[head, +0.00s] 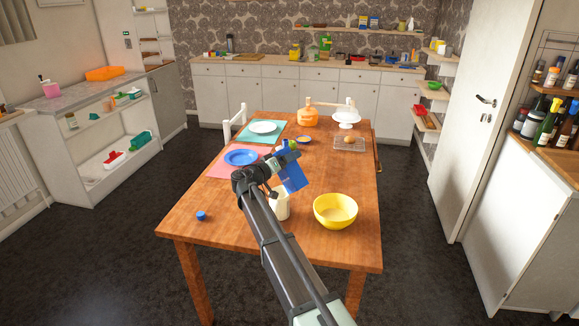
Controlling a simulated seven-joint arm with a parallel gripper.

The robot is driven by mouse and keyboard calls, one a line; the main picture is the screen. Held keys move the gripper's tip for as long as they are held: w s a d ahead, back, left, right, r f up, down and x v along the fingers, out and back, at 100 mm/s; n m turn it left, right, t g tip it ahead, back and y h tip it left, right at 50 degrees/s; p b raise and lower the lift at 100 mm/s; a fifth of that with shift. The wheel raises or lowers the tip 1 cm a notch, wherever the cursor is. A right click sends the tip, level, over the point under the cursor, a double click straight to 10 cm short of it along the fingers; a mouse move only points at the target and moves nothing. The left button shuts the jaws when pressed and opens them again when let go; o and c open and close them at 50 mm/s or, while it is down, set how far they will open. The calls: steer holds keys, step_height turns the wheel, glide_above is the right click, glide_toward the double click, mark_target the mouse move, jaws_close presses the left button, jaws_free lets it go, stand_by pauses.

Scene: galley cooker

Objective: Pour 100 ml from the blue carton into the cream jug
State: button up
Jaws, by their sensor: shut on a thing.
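The blue carton (294,175) is in the head view, tilted above the middle of the wooden table. My gripper (284,160) is shut on the carton near its upper part. The cream jug (281,208) stands on the table just below the carton, partly hidden behind my arm. I cannot tell whether the carton's mouth is over the jug's opening or whether any liquid is flowing. The level inside the jug is not visible.
A yellow bowl (335,212) stands right of the jug. A small blue cap-like object (202,216) lies at the front left of the wooden table (235,230). A blue plate (241,157), an orange container (307,117) and a wire rack (349,147) stand farther back. The front-left tabletop is mostly clear.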

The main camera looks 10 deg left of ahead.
steer(key=shift+f, duration=0.1)
steer(key=shift+w+a+r+m, duration=0.15)
steer(key=shift+a+r+m, duration=0.15)
steer(key=shift+m, duration=0.25)
steer(key=shift+w+a+r+m, duration=0.15)
steer(key=shift+r+m, duration=0.2)
steer(key=shift+m, duration=0.2)
steer(key=shift+d+f, duration=0.1)
steer(key=shift+w+a+r+m, duration=0.15)
steer(key=shift+a+m, duration=0.15)
steer(key=shift+m, duration=0.35)
steer(key=shift+w+a+r+m, duration=0.15)
steer(key=shift+a+m, duration=0.15)
steer(key=shift+m, duration=0.35)
steer(key=shift+d, duration=0.1)
steer(key=shift+w+a+f+m, duration=0.15)
steer(key=shift+a+m, duration=0.15)
steer(key=shift+m, duration=0.35)
steer(key=shift+w+a+m, duration=0.2)
steer(key=shift+a+m, duration=0.05)
steer(key=shift+m, duration=0.35)
steer(key=shift+w+a+f+m, duration=0.15)
steer(key=shift+a+m, duration=0.15)
steer(key=shift+m, duration=0.35)
steer(key=shift+r, duration=0.1)
